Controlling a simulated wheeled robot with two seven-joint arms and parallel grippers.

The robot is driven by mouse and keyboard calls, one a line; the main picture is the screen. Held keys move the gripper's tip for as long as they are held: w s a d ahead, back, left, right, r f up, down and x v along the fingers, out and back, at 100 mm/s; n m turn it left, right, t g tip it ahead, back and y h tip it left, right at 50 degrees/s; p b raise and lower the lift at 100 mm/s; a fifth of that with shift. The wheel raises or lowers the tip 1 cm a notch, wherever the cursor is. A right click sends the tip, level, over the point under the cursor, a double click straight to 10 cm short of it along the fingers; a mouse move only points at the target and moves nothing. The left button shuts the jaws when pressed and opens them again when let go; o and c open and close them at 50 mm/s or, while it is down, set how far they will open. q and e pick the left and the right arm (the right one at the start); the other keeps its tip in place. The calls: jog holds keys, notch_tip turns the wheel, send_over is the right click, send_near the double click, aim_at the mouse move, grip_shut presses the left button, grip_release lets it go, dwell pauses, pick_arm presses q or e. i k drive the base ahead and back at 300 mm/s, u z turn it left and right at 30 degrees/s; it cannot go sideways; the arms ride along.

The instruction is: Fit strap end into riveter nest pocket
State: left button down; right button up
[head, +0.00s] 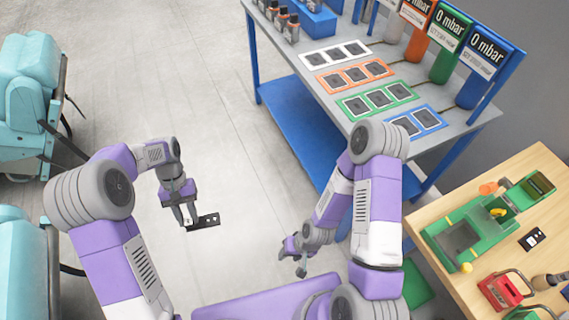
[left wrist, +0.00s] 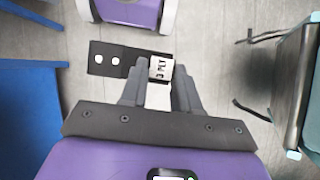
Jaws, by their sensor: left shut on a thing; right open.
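My left gripper (head: 187,220) is shut on a flat black strap end (head: 207,221) and holds it above the open floor. In the left wrist view the strap end (left wrist: 112,60) sticks out to the left of the left gripper (left wrist: 160,80), with two pale round holes and a white lettered part between the fingers. A green riveter (head: 480,218) stands on the wooden table at the right, well away from the strap end; I cannot clearly tell its nest pocket. My right gripper (head: 297,262) is open and empty, left of that table.
On the wooden table (head: 520,178) lie a black plate with pale marks (head: 532,239) and a red box (head: 501,291). A blue-framed bench (head: 330,95) with coloured card frames stands behind. Teal-padded seats (head: 28,90) stand at the left. The floor between is clear.

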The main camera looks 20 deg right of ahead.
aim_at(454, 239)
jog(key=k, duration=0.6)
jog(key=z, duration=2)
